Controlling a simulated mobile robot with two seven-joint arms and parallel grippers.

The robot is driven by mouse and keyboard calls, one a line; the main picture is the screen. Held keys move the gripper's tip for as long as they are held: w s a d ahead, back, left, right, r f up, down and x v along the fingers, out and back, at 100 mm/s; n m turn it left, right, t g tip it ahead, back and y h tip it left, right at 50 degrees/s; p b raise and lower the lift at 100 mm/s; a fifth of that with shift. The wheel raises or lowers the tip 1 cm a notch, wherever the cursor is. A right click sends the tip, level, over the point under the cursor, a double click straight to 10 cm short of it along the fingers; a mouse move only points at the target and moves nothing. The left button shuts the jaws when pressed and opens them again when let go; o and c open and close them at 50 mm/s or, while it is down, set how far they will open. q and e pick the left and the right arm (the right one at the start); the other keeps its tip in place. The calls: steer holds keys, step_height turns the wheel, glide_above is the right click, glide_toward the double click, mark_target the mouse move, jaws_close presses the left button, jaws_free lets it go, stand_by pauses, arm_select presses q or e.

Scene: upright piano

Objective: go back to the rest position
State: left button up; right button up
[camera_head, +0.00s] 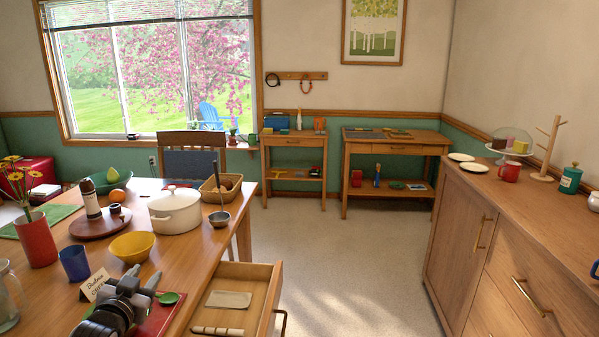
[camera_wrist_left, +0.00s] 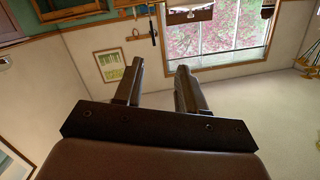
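My left gripper (camera_head: 143,278) is low at the left of the head view, over the near part of the wooden table (camera_head: 195,255). In the left wrist view its two fingers (camera_wrist_left: 160,68) stand apart with nothing between them; only wall and window show beyond. I cannot tell whether the gripper touches anything. My right gripper is in neither view.
A yellow bowl (camera_head: 132,247), blue cup (camera_head: 75,264), name card (camera_head: 94,284) and white pot (camera_head: 175,211) stand near my left gripper. An open drawer (camera_head: 262,290) juts out at the table's right. Clear floor (camera_head: 335,260) lies between table and cabinet (camera_head: 500,240).

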arm_select(q)
steer(key=s+d+f+g+h, duration=0.15)
steer(key=s+d+f, duration=0.25)
steer(key=s+f, duration=0.4)
steer(key=s+d+f+g+h, duration=0.1)
steer(key=s+d+f+g, duration=0.1)
steer(key=s+d+f, duration=0.35)
steer(key=s+d+f+g, duration=0.1)
steer(key=s+f, duration=0.3)
steer(key=s, duration=0.6)
steer(key=s+d+f+g, duration=0.1)
steer(key=s+d+f, duration=0.2)
steer(key=s, duration=0.7)
steer(key=shift+s+f+n, duration=0.2)
steer(key=shift+f+n, duration=0.2)
